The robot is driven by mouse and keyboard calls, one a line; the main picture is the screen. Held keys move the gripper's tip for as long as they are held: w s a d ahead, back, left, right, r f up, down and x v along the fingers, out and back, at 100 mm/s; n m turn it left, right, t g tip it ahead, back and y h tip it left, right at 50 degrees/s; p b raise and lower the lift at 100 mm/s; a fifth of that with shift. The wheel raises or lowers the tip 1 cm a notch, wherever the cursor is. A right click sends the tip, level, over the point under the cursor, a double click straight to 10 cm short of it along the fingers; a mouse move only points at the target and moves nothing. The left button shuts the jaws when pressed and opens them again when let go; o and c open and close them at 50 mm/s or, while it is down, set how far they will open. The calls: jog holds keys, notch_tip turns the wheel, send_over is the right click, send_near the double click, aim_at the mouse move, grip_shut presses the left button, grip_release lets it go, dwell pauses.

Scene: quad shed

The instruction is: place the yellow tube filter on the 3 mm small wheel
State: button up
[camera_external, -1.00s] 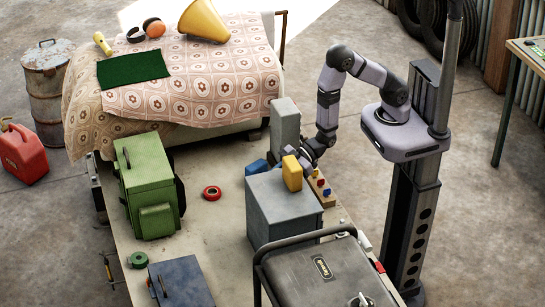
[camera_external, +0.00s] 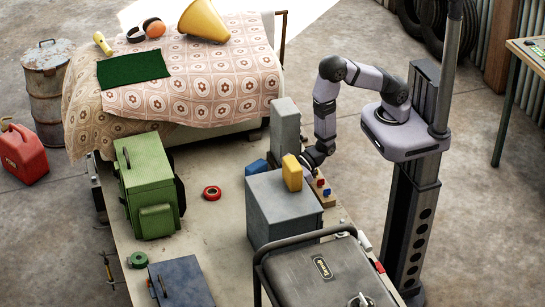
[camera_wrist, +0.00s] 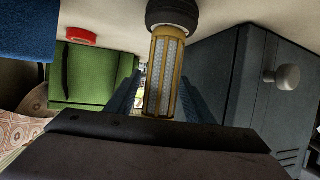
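The yellow tube filter (camera_wrist: 166,80), a caged cylinder with a pale mesh core, shows in the wrist view between the two blue-grey fingers of my gripper (camera_wrist: 160,90). A bright gap shows between the filter and the left finger; contact on the right is unclear. A round black part (camera_wrist: 172,12), apparently the small wheel, meets the filter's end at the top of that picture. I cannot tell its size. In the outside view, my gripper (camera_external: 305,160) is behind the yellow box, and the filter and wheel are not distinguishable.
A yellow box (camera_external: 292,173) stands on a grey cabinet (camera_external: 284,212) close to my gripper. A tall grey block (camera_external: 285,125) and a blue object (camera_external: 257,167) are nearby. A small wooden rack (camera_external: 327,199) holds coloured pieces. A red ring (camera_external: 212,193) lies on open tabletop near a green box (camera_external: 148,180).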

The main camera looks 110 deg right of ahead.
jog(key=shift+r, duration=0.25)
jog(key=shift+s+d, duration=0.1)
jog(key=shift+s, duration=0.25)
jog(key=p+v, duration=0.7)
jog(key=v, duration=0.4)
jog(key=shift+s+r, duration=0.1)
jog(key=shift+s, duration=0.05)
